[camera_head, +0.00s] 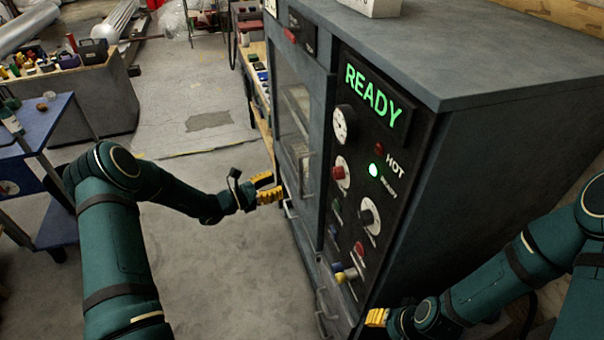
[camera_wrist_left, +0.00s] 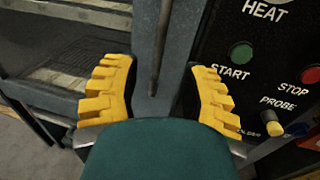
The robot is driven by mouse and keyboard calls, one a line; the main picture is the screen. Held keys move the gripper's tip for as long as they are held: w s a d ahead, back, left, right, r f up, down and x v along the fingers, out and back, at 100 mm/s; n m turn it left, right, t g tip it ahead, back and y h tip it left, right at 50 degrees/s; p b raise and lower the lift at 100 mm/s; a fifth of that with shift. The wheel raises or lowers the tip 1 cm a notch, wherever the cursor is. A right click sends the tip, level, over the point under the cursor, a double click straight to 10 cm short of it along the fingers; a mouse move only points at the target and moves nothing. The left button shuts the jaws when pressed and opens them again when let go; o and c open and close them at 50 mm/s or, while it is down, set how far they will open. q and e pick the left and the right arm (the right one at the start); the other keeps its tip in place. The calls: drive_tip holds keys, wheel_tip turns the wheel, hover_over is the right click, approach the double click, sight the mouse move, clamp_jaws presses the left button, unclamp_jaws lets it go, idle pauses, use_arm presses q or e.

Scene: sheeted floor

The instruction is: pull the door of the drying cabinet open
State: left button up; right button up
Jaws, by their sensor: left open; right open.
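The drying cabinet (camera_head: 480,50) is a large dark grey box on the right with a lit green READY sign. Its windowed door (camera_head: 282,62) is on the front, left of the control panel, and looks shut. In the left wrist view a thin upright bar handle (camera_wrist_left: 162,45) stands between the yellow fingers of my left gripper (camera_wrist_left: 160,90), with the fingers spread on either side and no contact visible. In the head view my left gripper (camera_head: 268,188) is open close to the door's front. My right gripper (camera_head: 376,318) is low by the cabinet's near corner, partly hidden.
The black control panel (camera_head: 350,210) has knobs and buttons; START and STOP show close by in the left wrist view. A blue cart (camera_head: 45,120) stands at the left, a cluttered workbench (camera_head: 95,95) behind it. The floor (camera_head: 225,250) left of the cabinet is clear.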

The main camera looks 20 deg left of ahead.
use_arm(q)
drive_tip(key=x, duration=0.9)
drive_tip(key=shift+f, duration=0.1)
drive_tip(key=shift+o, duration=0.3)
clamp_jaws()
